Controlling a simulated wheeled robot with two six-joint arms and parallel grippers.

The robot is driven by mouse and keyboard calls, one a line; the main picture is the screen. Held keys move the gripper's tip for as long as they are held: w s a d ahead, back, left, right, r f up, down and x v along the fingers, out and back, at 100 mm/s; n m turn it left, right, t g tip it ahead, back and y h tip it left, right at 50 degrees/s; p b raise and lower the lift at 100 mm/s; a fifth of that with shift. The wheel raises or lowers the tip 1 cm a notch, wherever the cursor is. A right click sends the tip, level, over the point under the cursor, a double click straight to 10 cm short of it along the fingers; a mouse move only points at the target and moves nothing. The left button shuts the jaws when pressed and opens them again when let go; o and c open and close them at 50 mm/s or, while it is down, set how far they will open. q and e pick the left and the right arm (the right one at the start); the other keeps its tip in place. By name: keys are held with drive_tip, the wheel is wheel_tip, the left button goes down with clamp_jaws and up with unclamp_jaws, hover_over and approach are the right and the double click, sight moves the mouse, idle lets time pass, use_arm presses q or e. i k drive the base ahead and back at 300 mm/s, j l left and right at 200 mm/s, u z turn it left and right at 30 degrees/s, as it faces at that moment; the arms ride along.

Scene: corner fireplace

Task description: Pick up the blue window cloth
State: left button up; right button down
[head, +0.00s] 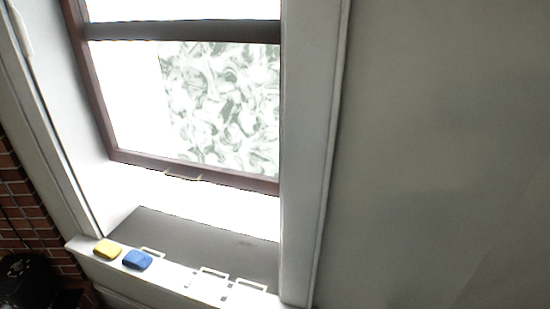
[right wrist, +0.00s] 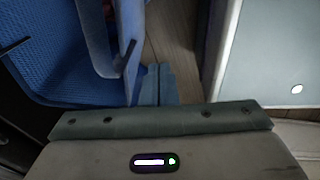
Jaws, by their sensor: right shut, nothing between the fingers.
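The blue window cloth (head: 137,260) is a small folded-looking blue block on the white window sill (head: 178,281), at the lower left of the head view. A similar yellow cloth (head: 107,249) lies just left of it, with a small gap between them. Neither of my grippers shows in the head view. In the right wrist view my right gripper (right wrist: 156,84) is shut and empty, its fingers together above a wooden floor. The cloths do not show in that view. My left gripper is in neither view.
White rectangular outlines (head: 212,273) mark the sill right of the cloths. A dark-framed window (head: 190,169) stands behind. A bare wall (head: 440,150) fills the right. In the right wrist view, blue textured material (right wrist: 45,55) lies left of the gripper and a pale panel (right wrist: 262,50) right.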

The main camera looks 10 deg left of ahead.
sight(136, 260)
drive_tip(key=u, duration=1.4)
